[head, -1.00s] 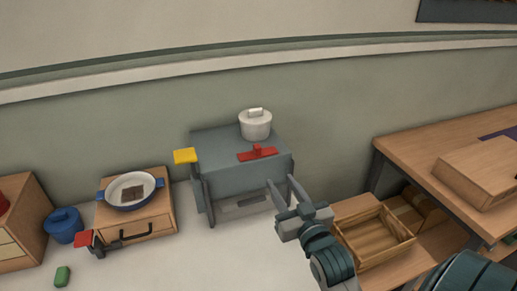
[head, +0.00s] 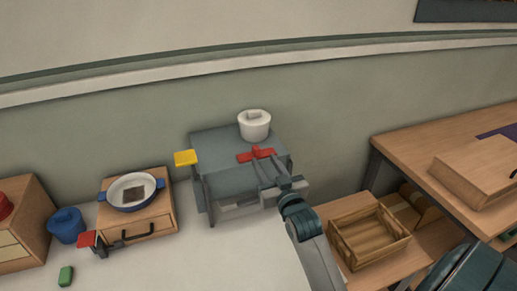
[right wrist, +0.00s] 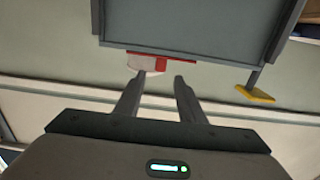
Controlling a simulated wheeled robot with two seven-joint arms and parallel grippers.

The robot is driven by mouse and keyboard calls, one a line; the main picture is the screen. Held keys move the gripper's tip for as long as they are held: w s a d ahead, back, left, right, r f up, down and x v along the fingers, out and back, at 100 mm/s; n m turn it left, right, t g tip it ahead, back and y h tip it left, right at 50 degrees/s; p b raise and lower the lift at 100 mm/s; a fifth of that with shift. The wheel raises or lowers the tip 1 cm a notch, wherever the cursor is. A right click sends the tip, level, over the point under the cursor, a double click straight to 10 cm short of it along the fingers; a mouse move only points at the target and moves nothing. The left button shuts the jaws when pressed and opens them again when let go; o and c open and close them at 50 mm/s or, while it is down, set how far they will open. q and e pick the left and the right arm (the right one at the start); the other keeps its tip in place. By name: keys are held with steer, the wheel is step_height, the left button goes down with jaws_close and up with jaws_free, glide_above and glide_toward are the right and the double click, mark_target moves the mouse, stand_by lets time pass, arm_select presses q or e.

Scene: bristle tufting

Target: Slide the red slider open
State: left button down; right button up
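The red slider (head: 250,156) is a flat red bar with a small raised knob, on the top front of a grey box (head: 223,180). In the right wrist view the slider (right wrist: 200,60) lies along the edge of the box, with its knob just beyond the fingertips. My right gripper (head: 266,160) reaches in from the lower right with its fingers parted and its tips at the slider. In the right wrist view the gripper (right wrist: 160,78) is open, with the knob in line with its gap. Contact cannot be told. My left gripper is not in view.
A wooden drawer unit (head: 150,222) with a pan stands left. A wooden crate (head: 370,240) lies right. The front counter is mostly clear.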

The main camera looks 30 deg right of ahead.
mark_target(258, 151)
steer(key=p+x, duration=0.1)
steer(key=x, duration=0.5)
steer(key=shift+w, duration=0.35)
jaws_close()
